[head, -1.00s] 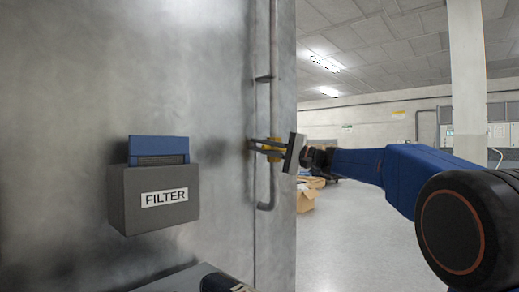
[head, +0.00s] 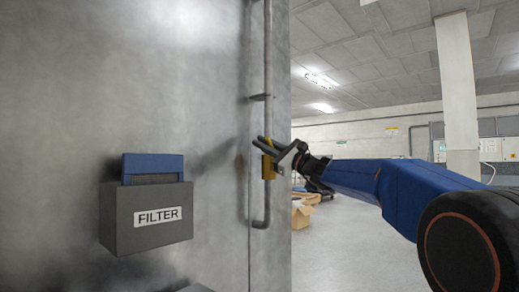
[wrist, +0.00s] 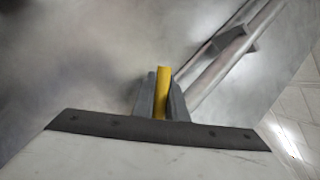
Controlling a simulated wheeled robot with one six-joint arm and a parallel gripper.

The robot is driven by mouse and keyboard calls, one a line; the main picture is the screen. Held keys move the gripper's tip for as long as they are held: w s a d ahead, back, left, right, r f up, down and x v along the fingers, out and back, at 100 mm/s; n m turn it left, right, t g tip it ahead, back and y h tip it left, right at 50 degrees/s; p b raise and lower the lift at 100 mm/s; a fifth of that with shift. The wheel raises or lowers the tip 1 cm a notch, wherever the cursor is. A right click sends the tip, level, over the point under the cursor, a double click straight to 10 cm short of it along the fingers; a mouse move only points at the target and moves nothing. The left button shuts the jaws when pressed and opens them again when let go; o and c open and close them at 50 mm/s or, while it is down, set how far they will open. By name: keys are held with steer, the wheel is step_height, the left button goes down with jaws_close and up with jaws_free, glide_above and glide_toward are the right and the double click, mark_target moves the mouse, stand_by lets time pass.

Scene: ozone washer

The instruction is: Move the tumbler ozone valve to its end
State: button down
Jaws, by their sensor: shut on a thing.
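The tumbler ozone valve (head: 268,167) is a yellow piece on a vertical grey pipe along the edge of a metal wall. My gripper (head: 262,145) is at the valve, tilted, with its fingers pointing up and left. In the wrist view the yellow valve handle (wrist: 163,88) stands between the two grey fingers of my gripper (wrist: 161,97), which are shut on it. The handle's lower part is hidden by the gripper body. In the head view the fingers partly cover the valve's upper part.
The pipe (head: 268,60) runs above and below the valve. A cardboard box (head: 301,214) stands on the open floor beyond.

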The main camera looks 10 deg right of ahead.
steer(key=shift+w+d+r+m+t+h, duration=0.2)
steer(key=shift+d+m+t+h, duration=0.1)
steer(key=shift+m, duration=0.35)
steer(key=shift+w+d+r+m+t+h, duration=0.2)
steer(key=shift+d+m+t, duration=0.1)
steer(key=shift+m, duration=0.35)
steer(key=c, duration=1.8)
jaws_free()
steer(key=shift+o, duration=0.2)
steer(key=shift+a, duration=0.1)
